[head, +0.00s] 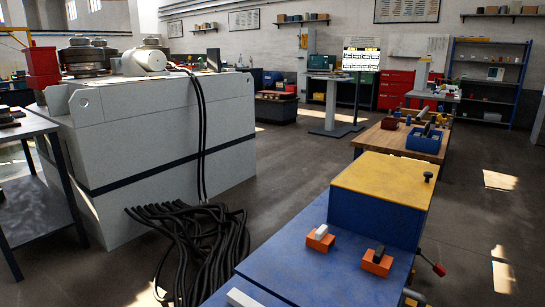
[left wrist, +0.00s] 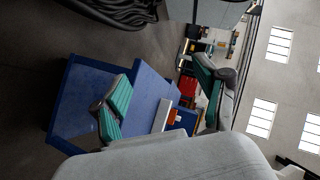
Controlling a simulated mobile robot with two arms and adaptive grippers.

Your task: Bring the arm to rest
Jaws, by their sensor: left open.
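My left gripper (left wrist: 160,97) shows in the left wrist view, with its two green-padded fingers spread wide apart. Nothing is between the fingers. Behind them is a blue bench (left wrist: 80,98), seen turned on its side, and the gripper appears apart from it. Neither gripper shows in the head view. My right gripper is not in view. In the head view the blue bench (head: 285,257) carries a blue block with a yellow top (head: 385,178) and two small orange blocks, a left one (head: 321,240) and a right one (head: 377,263).
A large grey machine (head: 150,150) with rollers on top stands at the left. Black cables (head: 195,240) lie heaped on the floor before it. A wooden bench (head: 385,140) with a blue bin (head: 424,142) stands behind the blue bench. Open floor (head: 290,165) lies between machine and benches.

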